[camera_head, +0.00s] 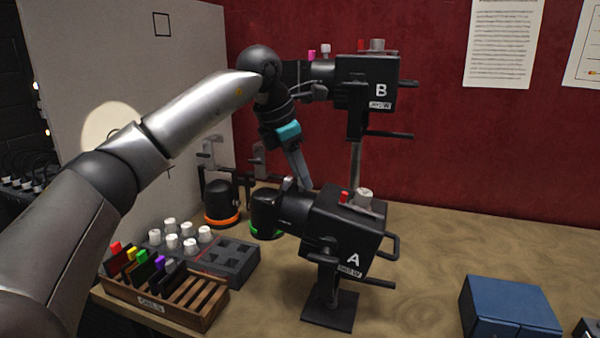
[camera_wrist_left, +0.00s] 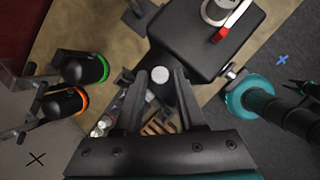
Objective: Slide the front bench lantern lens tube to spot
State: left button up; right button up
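The front bench lantern (camera_head: 345,235), marked A, stands on a black base on the bench, with its black lens tube (camera_head: 297,207) pointing left. A pale knob (camera_head: 288,183) sits on top of the tube. My left gripper (camera_head: 300,180) reaches down from above, close to the tube and knob. In the left wrist view its two fingers (camera_wrist_left: 161,78) are apart, with the pale knob (camera_wrist_left: 160,74) showing between them; contact cannot be told. A part of my right arm with a teal band (camera_wrist_left: 252,98) shows in the left wrist view; its finger state is unclear.
Lantern B (camera_head: 367,85) stands higher behind. A pale screen (camera_head: 185,60) at left bears a bright round patch (camera_head: 108,130). Black caps with orange (camera_head: 220,203) and green rims, a wooden rack (camera_head: 165,295) and white knobs stand left. A blue box (camera_head: 508,305) is at right.

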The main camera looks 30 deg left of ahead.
pick_arm(q)
grip_shut()
dwell(1.4)
